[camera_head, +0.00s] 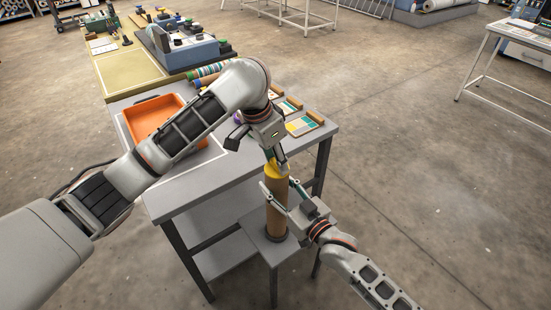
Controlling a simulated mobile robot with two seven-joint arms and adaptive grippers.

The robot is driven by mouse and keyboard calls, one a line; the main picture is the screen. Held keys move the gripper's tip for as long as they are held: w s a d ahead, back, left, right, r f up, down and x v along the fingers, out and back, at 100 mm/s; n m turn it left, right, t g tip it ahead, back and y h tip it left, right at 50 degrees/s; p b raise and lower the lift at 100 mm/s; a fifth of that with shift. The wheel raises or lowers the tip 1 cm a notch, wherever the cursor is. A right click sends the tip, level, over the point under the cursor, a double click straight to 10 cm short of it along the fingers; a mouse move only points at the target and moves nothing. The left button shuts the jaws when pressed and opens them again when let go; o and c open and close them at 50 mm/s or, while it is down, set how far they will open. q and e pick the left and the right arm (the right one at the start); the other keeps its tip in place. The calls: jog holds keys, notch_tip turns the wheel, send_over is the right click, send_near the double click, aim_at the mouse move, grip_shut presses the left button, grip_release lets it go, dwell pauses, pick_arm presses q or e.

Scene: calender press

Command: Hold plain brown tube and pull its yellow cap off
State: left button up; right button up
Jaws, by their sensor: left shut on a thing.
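The plain brown tube (276,222) stands upright on a small grey stand at the table's front right corner. Its yellow cap (272,172) is on the top end. My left gripper (277,161) comes down from above and is shut on the cap. My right gripper (281,193) reaches in from the lower right at the tube's upper part, with one finger in front of the tube and the other on its far side. I cannot tell whether those fingers press on the tube. The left fingertips are partly hidden.
The small stand (252,222) adjoins the grey table (180,198). An orange tray (150,112) and sample cards (304,124) lie on the table. Striped rolls (207,71) and a blue-grey machine (185,50) are behind. Open floor lies to the right.

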pick_arm(q)
jog(key=shift+r, duration=0.15)
jog(key=shift+r, duration=2.15)
pick_arm(e)
jog(key=o, duration=1.1)
jog(key=v, duration=1.2)
